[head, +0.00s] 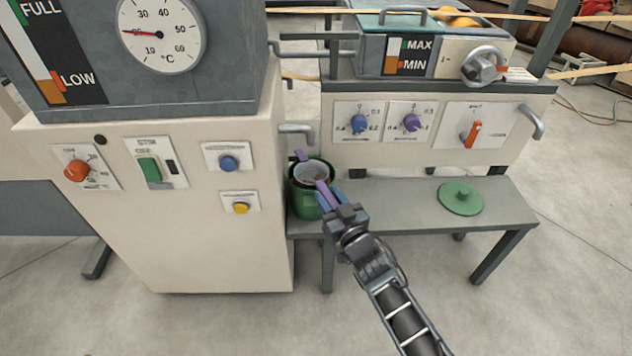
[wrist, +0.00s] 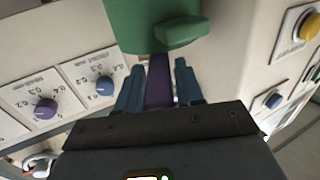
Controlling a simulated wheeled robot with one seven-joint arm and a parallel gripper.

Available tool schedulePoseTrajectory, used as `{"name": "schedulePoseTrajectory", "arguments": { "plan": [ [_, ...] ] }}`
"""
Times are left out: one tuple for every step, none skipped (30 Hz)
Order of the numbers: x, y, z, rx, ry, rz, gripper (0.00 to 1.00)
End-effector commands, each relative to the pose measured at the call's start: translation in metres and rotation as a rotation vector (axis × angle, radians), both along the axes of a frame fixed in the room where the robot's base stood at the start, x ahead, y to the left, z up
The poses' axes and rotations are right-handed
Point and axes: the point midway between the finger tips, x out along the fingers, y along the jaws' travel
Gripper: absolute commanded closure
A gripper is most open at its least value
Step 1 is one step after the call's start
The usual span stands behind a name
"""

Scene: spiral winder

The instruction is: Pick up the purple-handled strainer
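The strainer (head: 312,172) sits in a green pot (head: 303,204), its pale bowl inside the rim. One purple handle (head: 324,192) sticks out toward my gripper, and a short purple piece (head: 301,155) shows at the far rim. In the wrist view the purple handle (wrist: 158,88) lies between the blue fingers of my gripper (wrist: 160,82). Narrow gaps seem to show on both sides of it, so the fingers look open around the handle. The green pot (wrist: 150,28) is just beyond the fingertips. My gripper (head: 329,196) is at the pot's near right side.
The pot stands at the left end of a grey bench (head: 400,196), close beside the large cream cabinet (head: 200,235). A green lid (head: 460,197) lies on the right of the bench. A control panel (head: 430,130) with knobs and a grey handle (head: 297,129) are behind.

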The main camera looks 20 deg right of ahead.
Motion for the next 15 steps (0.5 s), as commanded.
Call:
{"name": "schedulePoseTrajectory", "arguments": {
  "plan": [
    [-0.0001,0.0,0.0,0.0,0.0,0.0,0.69],
    [-0.0001,0.0,0.0,0.0,0.0,0.0,0.72],
    [-0.0001,0.0,0.0,0.0,0.0,0.0,0.75],
    [-0.0001,0.0,0.0,0.0,0.0,0.0,0.78],
    [-0.0001,0.0,0.0,0.0,0.0,0.0,0.81],
    [-0.0001,0.0,0.0,0.0,0.0,0.0,0.85],
    [-0.0001,0.0,0.0,0.0,0.0,0.0,0.88],
    [-0.0001,0.0,0.0,0.0,0.0,0.0,0.91],
    [-0.0001,0.0,0.0,0.0,0.0,0.0,0.94],
    [-0.0001,0.0,0.0,0.0,0.0,0.0,0.97],
    [-0.0001,0.0,0.0001,0.0,0.0,0.0,1.0],
    [0.0,0.0,0.0004,0.0,-0.001,0.0,1.0],
    [0.0,0.0,0.0004,0.0,-0.001,0.0,1.0],
    [0.0,0.0,0.0004,0.0,-0.001,0.0,1.0],
    [0.0,0.0,0.0004,0.0,-0.001,0.0,1.0]
  ]
}}
